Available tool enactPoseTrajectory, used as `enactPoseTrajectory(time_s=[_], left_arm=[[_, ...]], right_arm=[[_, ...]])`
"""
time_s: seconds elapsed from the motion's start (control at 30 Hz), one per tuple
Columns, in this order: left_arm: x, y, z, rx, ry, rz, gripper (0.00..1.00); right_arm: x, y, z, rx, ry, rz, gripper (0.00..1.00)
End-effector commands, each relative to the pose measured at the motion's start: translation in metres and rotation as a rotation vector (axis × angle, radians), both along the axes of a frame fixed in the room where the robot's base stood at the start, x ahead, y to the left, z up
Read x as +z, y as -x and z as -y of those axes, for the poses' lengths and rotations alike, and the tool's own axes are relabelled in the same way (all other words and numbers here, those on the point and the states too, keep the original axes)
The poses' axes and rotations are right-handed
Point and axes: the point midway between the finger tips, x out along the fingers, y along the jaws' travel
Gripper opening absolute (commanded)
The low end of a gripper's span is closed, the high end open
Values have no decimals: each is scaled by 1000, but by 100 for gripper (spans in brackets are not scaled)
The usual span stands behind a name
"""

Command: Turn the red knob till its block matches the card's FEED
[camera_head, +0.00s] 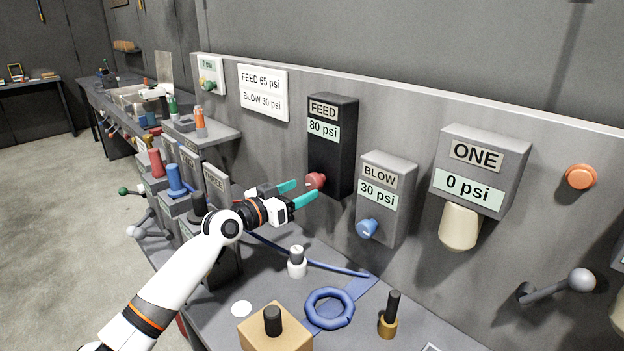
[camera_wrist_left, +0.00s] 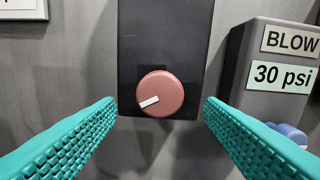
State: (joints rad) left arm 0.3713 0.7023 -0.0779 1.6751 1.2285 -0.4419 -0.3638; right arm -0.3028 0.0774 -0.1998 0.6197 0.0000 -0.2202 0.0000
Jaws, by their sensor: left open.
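The red knob (camera_head: 316,180) is on the lower front of the black FEED block (camera_head: 333,160), whose display reads 80 psi. The card (camera_head: 263,92) on the panel reads FEED 65 psi and BLOW 30 psi. My left gripper (camera_head: 303,192) is open in front of the red knob. In the left wrist view the red knob (camera_wrist_left: 160,94) sits between and beyond the two teal fingers, with clear gaps on both sides. Its white mark points to the lower left. My right gripper is not in view.
The grey BLOW block (camera_head: 387,192) with a blue knob (camera_head: 367,229) is just right of FEED and reads 30 psi. The ONE block (camera_head: 481,170) reads 0 psi.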

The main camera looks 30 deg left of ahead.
Motion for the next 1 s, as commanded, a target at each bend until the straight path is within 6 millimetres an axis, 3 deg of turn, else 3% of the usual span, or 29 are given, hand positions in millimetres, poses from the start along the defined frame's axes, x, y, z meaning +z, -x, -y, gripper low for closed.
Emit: enactPoseTrajectory(time_s=[0.1, 0.3, 0.67, 0.93, 1.0], left_arm=[[4, -21, 8, -1, 4, 1, 63], [1, -41, 14, 0, 2, 0, 63], [0, -45, 16, -1, 0, 0, 63], [-1, -45, 16, -1, 0, 0, 20], [-1, -45, 16, -1, 0, 0, 18]], right_arm=[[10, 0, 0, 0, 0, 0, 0], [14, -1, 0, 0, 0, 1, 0], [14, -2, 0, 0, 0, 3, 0], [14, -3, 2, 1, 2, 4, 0], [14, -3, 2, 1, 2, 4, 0]])
